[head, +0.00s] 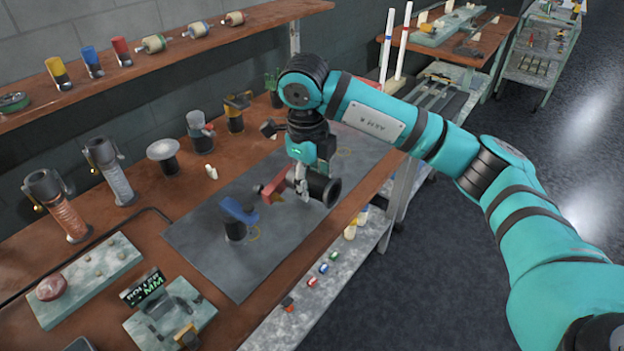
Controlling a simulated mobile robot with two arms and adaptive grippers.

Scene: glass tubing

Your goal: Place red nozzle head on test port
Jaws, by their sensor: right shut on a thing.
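My right gripper (301,188) is shut on the red nozzle head (274,189), which has a black round body (325,191). The gripper holds it over the grey mat (205,243); the picture does not show clearly whether it touches the mat. A blue nozzle head (237,213) on a dark base stands on the mat to the left of the gripper. I cannot tell which part is the test port. My left gripper is not in view.
Two torch-like stands (58,206) (110,170), a grey disc stand (163,156) and a yellow-topped stand (236,112) line the back of the bench. A shelf (175,57) runs above. Small coloured pieces (323,268) lie on the lower front ledge. The mat's front-left part is clear.

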